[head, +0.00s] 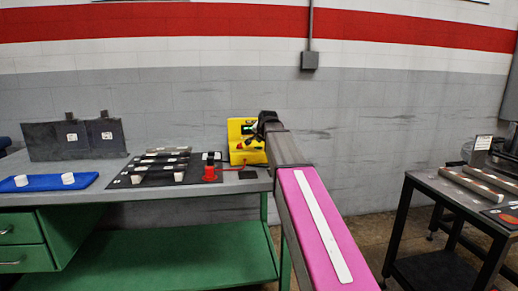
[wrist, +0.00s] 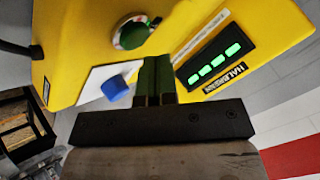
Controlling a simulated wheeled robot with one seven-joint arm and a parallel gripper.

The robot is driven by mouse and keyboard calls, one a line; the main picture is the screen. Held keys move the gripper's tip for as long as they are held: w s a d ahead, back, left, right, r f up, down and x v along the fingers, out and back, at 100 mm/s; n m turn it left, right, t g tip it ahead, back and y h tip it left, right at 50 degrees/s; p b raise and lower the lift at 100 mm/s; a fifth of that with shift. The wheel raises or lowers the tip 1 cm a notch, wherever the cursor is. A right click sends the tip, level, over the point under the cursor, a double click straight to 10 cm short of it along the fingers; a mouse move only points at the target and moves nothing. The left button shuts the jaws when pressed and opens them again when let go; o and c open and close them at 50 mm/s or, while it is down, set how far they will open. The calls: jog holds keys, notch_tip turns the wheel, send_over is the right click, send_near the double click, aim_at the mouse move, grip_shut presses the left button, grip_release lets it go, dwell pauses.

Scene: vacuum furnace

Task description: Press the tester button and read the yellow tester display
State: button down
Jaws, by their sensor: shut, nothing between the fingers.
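The yellow tester (head: 238,153) stands at the right end of the workbench against the wall, partly hidden by my arm. It fills much of the wrist view (wrist: 75,40). Its dark display (wrist: 214,62) shows several lit green characters, tilted and too small to read surely. A round green button (wrist: 131,34) with a metallic rim sits on the tester's face. A small blue block (wrist: 115,89) is on a white plate beside it. My gripper (wrist: 157,62) is shut and empty, its fingertips close to the green button; contact cannot be told. My gripper (head: 258,128) is at the tester in the head view.
A black mat (head: 120,182) with dark bars and white pieces lies left of the tester. A red object (head: 210,172) stands near it. A blue tray (head: 30,186) with white pieces lies further left. A dark table (head: 440,187) stands right, with open floor between.

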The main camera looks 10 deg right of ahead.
aim_at(260, 147)
jog(key=shift+f, duration=0.1)
jog(key=shift+f, duration=0.3)
jog(key=shift+f, duration=0.4)
dwell(0.7)
jog(key=shift+r, duration=0.85)
jog(key=shift+r, duration=2.5)
